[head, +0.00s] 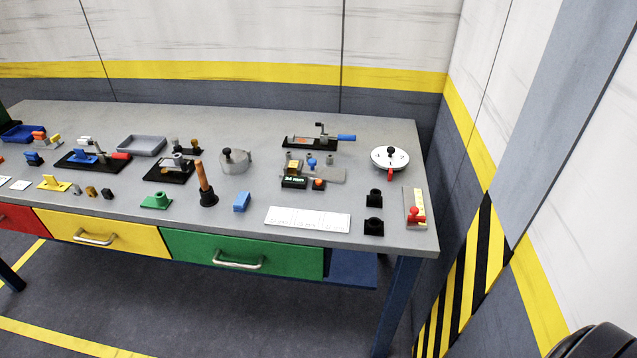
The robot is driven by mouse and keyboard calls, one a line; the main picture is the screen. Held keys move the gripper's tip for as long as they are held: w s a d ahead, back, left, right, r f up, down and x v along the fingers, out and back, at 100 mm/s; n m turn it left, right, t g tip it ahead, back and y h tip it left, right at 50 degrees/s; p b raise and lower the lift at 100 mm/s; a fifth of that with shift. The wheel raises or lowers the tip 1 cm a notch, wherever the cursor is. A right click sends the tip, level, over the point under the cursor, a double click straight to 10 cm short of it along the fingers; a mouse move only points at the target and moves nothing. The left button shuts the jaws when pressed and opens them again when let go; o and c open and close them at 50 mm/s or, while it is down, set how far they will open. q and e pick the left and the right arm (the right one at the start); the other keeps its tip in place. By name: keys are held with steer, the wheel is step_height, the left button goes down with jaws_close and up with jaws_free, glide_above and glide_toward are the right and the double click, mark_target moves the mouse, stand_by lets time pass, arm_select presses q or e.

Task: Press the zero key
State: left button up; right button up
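A small black unit with a lit green readout (294,182) stands on the grey workbench (262,120), right of centre. The digits are too small to read surely. Just right of it is an orange-red button on a dark base (319,184); no label on it can be read, so I cannot tell if it is the zero key. Behind them lies a grey plate (328,175) with small blue and grey parts around it. Neither of my grippers is in view.
A white card (307,219) lies in front of the readout. A blue block (241,202) and an upright orange-handled tool (205,185) stand to the left. Two black blocks (374,197), a round white dial (390,158) and a red-knobbed plate (415,209) are right.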

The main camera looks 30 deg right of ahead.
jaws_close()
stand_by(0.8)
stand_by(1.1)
